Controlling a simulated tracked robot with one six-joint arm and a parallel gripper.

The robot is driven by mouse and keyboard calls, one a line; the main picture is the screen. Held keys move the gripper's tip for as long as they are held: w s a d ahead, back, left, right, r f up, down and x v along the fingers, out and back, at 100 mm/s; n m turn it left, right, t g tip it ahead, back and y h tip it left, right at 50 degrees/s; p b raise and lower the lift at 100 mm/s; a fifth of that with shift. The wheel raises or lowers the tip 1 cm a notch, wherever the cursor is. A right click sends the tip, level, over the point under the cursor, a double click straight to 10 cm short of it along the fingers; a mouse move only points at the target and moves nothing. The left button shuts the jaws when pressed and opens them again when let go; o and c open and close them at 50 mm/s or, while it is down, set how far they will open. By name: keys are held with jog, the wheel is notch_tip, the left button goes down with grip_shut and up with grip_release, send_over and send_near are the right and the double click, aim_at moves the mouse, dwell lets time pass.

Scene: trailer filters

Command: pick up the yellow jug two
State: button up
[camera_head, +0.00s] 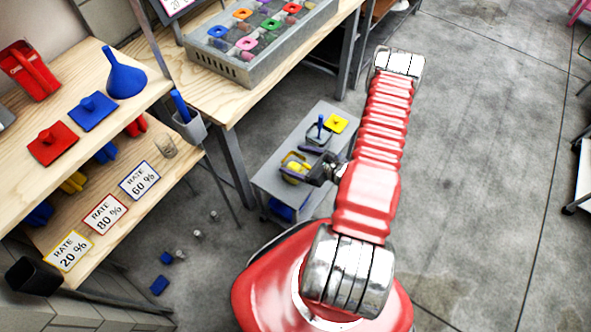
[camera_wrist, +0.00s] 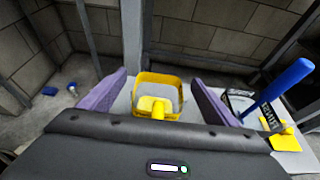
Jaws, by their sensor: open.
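A yellow jug (camera_head: 294,167) stands on the small grey cart (camera_head: 268,181) beside my arm. In the wrist view the yellow jug (camera_wrist: 157,88) shows as an open square-rimmed container with a yellow piece at its near side. My gripper (camera_head: 300,164) is at the jug in the head view. In the wrist view the purple fingers of my gripper (camera_wrist: 158,92) are apart, one on each side of the jug, with visible gaps. Contact with the jug cannot be made out. The lower near part of the jug is hidden by my gripper body.
A container with a blue handle (camera_head: 319,132) and a yellow square piece (camera_head: 336,123) sit on the cart close by. The wooden table (camera_head: 250,95) with a grey crate (camera_head: 215,65) stands behind. Small blue pieces (camera_head: 159,285) lie on the floor. Open floor lies to the right.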

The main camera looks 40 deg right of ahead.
jog(key=shift+c, duration=0.5)
jog(key=c, duration=1.6)
jog(key=shift+c, duration=0.2)
jog(key=shift+r, duration=0.2)
notch_tip(320, 180, up, 10)
jog(key=shift+f, duration=0.2)
dwell(0.8)
